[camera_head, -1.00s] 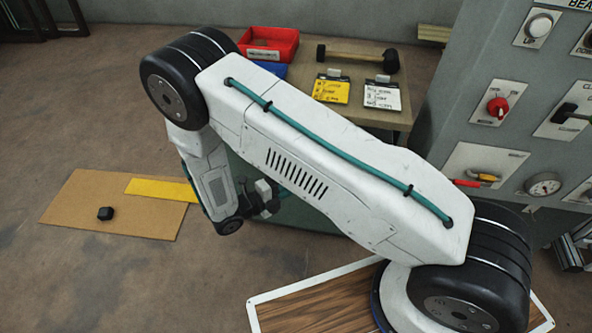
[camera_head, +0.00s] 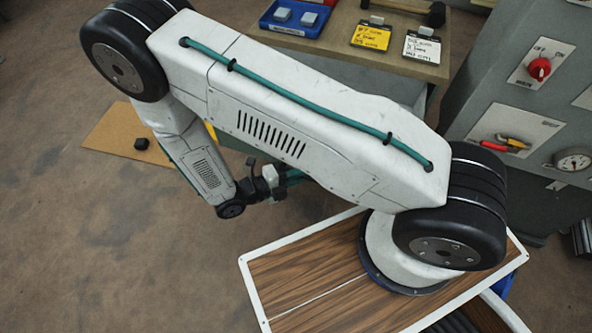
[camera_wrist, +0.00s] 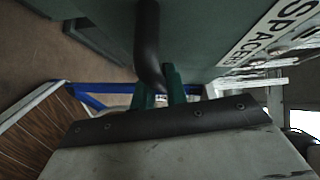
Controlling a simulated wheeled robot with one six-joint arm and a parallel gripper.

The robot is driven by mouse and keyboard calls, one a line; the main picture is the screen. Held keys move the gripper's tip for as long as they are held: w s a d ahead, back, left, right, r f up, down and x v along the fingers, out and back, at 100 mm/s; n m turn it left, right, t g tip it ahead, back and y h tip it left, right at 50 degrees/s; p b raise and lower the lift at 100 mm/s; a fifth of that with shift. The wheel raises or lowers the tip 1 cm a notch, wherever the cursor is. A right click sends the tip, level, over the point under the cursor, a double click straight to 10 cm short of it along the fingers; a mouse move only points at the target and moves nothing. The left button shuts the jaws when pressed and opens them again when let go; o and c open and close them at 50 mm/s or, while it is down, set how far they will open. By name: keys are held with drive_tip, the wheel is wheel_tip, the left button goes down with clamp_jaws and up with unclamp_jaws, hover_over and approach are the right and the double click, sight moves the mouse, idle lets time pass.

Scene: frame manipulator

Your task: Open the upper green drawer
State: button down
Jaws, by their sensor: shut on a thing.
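The green drawer front (camera_wrist: 205,35) fills the top of the wrist view, with a white label reading "SPACERS" (camera_wrist: 268,35) at its right. A dark curved handle (camera_wrist: 148,40) runs down from the top to my gripper. My gripper (camera_wrist: 160,90) has its green fingers shut on the lower part of this handle. In the head view my gripper (camera_head: 288,180) shows only partly below my arm. My arm hides most of the green cabinet there, and I cannot tell how far any drawer stands out.
A wooden table (camera_head: 352,68) behind my arm carries a blue tray (camera_head: 294,30), a yellow card (camera_head: 371,37) and a white card (camera_head: 422,47). A grey control panel (camera_head: 488,95) stands at the right. A brown board (camera_head: 112,142) with a black block (camera_head: 141,143) lies on the floor at left.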

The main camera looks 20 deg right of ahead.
drive_tip(key=shift+a, duration=0.15)
drive_tip(key=c, duration=1.4)
unclamp_jaws()
drive_tip(key=a+r, duration=0.1)
drive_tip(key=a, duration=0.6)
drive_tip(key=shift+a, duration=0.35)
drive_tip(key=shift+s, duration=0.1)
